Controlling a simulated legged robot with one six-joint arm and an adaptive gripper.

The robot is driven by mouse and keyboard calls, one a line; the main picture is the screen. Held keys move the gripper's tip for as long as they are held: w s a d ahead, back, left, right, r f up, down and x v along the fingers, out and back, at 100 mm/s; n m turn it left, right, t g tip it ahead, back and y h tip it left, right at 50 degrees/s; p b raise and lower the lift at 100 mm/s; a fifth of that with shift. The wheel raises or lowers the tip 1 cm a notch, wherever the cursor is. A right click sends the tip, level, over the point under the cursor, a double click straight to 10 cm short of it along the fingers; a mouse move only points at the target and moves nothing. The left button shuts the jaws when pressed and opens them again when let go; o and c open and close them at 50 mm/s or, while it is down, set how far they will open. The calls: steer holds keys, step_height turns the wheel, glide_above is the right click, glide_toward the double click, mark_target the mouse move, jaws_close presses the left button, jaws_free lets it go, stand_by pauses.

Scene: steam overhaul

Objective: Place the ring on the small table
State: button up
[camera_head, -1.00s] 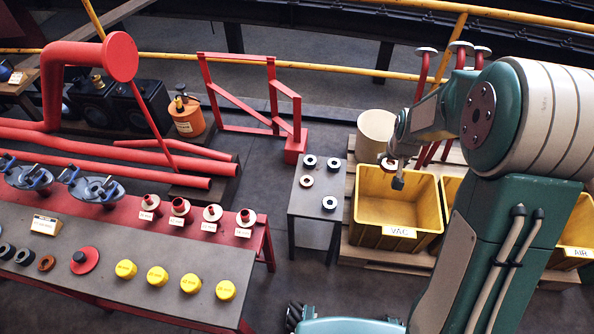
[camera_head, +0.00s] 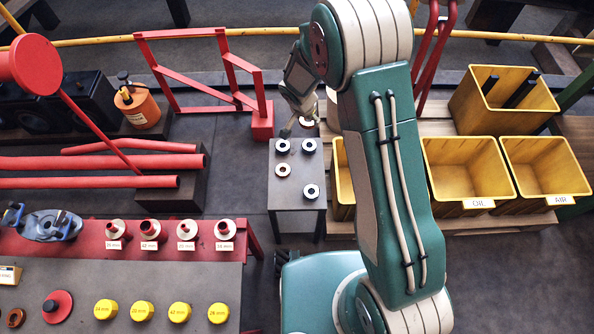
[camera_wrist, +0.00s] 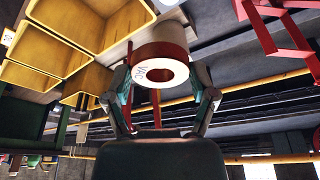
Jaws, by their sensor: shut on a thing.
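My gripper (camera_head: 303,122) is at the back edge of the small grey table (camera_head: 288,194) in the head view, partly hidden by my arm. It is shut on a ring (camera_head: 308,122). The wrist view shows this ring (camera_wrist: 160,57) between the two fingers of my gripper (camera_wrist: 161,82), with a pale face marked VAC, a dark hole and a red band. Whether it touches the table I cannot tell. Several other rings lie on the table: two at the back (camera_head: 282,145) (camera_head: 309,145), one at mid-left (camera_head: 283,170) and one at front right (camera_head: 312,191).
Yellow bins marked OIL (camera_head: 468,170) and AIR (camera_head: 545,165) stand to the right; another is partly behind my arm. A red frame (camera_head: 200,75) stands behind the table to the left. The red-edged workbench (camera_head: 185,265) is at front left. The table's front left is bare.

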steer(key=s+a+f+m+g+h, duration=0.15)
steer(key=s+a+f+m, duration=0.25)
steer(key=a+f+m, duration=0.55)
steer(key=n, duration=0.2)
glide_toward(311, 171)
steer(key=shift+w+d+f, duration=0.2)
steer(key=shift+w+f, duration=0.05)
steer(key=shift+f, duration=0.35)
steer(key=shift+w+d+f, duration=0.15)
steer(key=shift+w+f, duration=0.1)
steer(key=shift+f, duration=0.3)
steer(key=shift+d+f, duration=0.2)
steer(key=shift+f, duration=0.05)
steer(key=shift+x, duration=2.1)
steer(key=shift+s+a+f, duration=0.1)
steer(key=shift+s+a, duration=0.05)
steer(key=shift+s, duration=0.05)
steer(key=o, duration=1.2)
